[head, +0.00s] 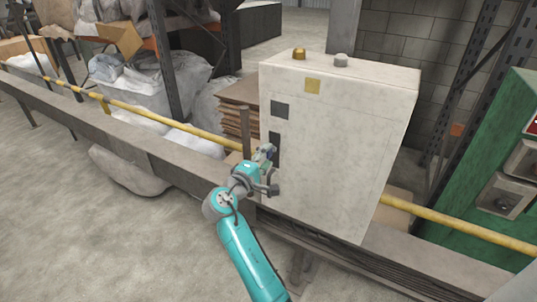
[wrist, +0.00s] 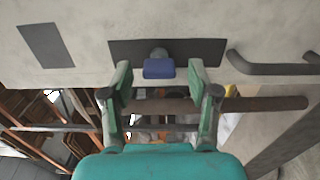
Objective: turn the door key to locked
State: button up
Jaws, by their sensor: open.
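The white cabinet (head: 338,140) stands upright with its door side facing my arm. The key (wrist: 159,68) has a blue, block-like bow and sits in a round grey lock on a dark plate (wrist: 205,50). Its bow lies lengthwise across the wrist picture. My gripper (wrist: 160,76) is open, with one finger on each side of the key. Gaps show between the bow and both fingers, and I see no contact. In the head view my gripper (head: 267,153) is at the plate (head: 276,143) and largely hides the key.
A dark bar handle (wrist: 270,64) is right of the key in the wrist view, close to the right finger. A grey rail (head: 125,135) and a yellow pipe (head: 170,116) run past the cabinet. A green machine (head: 475,180) stands at right.

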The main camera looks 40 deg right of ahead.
jog(key=v, duration=1)
